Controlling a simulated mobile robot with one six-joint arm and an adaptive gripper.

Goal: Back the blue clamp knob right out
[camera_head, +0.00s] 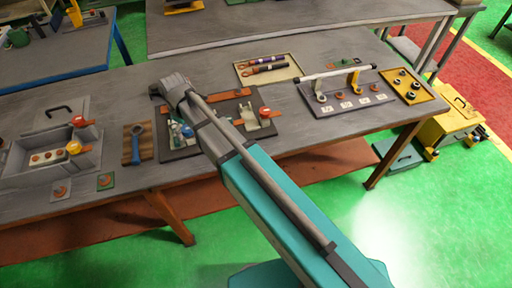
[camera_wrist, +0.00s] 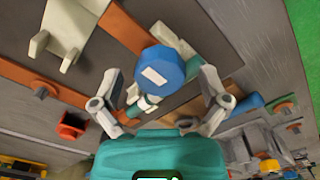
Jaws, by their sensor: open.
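The blue clamp knob (camera_wrist: 160,74) shows large in the wrist view, with a white rectangular mark on its round top. It stands on the dark fixture board (camera_head: 174,155), and the head view shows it small, partly hidden behind my arm (camera_head: 187,131). My gripper (camera_wrist: 160,92) is open, with one finger to the left of the knob and one to the right. The fingers appear apart from the knob. In the head view my gripper (camera_head: 170,88) is over the board, its fingertips hard to make out.
A cream bracket (camera_wrist: 61,33) and an orange-red part (camera_wrist: 71,125) are near the left finger. A wooden block with a blue-handled tool (camera_head: 137,145) lies left of the board. A grey box (camera_head: 50,160) stands further left. A cream tray (camera_head: 267,69) and a rod stand (camera_head: 345,92) are right.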

